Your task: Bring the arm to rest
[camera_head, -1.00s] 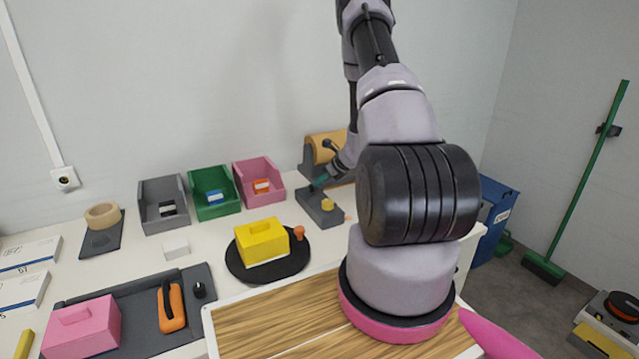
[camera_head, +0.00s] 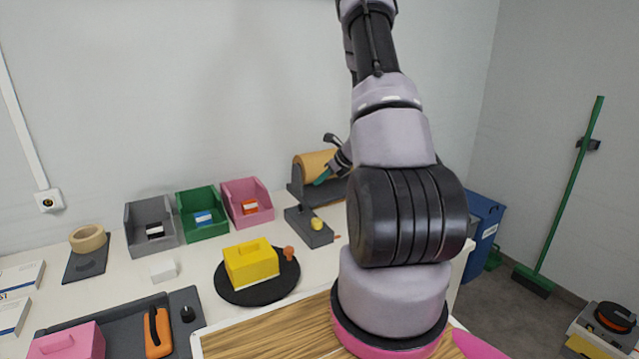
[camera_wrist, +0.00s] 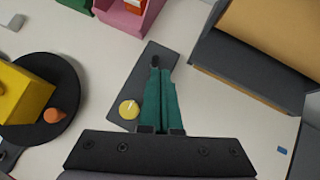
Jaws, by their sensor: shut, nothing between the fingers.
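My gripper (camera_head: 322,177) shows partly in the head view, its teal fingers over the bench in front of the tan roll; my arm hides part of the area to its right. In the wrist view my gripper (camera_wrist: 160,72) has its two teal fingers together with nothing held. They are above a dark grey block (camera_wrist: 150,60) with a yellow knob (camera_wrist: 129,109) just left of them. The fingers look apart from the block, though the exact height is hard to tell.
A yellow box (camera_head: 251,262) sits on a black disc (camera_head: 232,292) on the bench. Grey (camera_head: 150,240), green (camera_head: 203,228) and pink (camera_head: 247,212) bins stand at the back. The tan roll (camera_head: 312,165) is in its dark holder.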

